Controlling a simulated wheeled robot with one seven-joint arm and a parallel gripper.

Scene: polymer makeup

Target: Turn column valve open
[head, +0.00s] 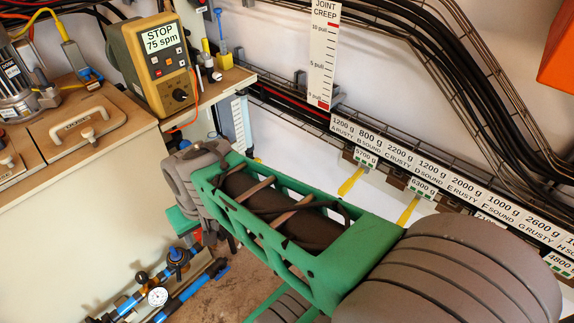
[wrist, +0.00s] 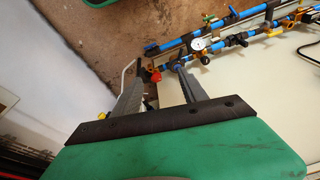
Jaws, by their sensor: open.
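Blue pipes (head: 190,293) with valves and a round white gauge (head: 157,297) run low along the cream cabinet front, at the lower left of the head view. A dark valve handle (head: 140,277) and a blue-and-dark round fitting (head: 176,256) sit on them. In the wrist view the pipes (wrist: 228,20) run across the upper right, with the gauge (wrist: 197,43). My gripper (wrist: 160,70) is open. A red knob (wrist: 155,76) shows between its fingers, and a dark fitting lies by the right fingertip; contact cannot be told. I cannot tell which valve is the column valve.
A yellow meter (head: 152,65) reading "STOP 75 spm" stands on the bench at the left. A wooden lid (head: 75,130) lies nearby. A rack of labelled weights (head: 440,180) and cable trays line the wall. Brown floor (head: 240,285) shows below my arm.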

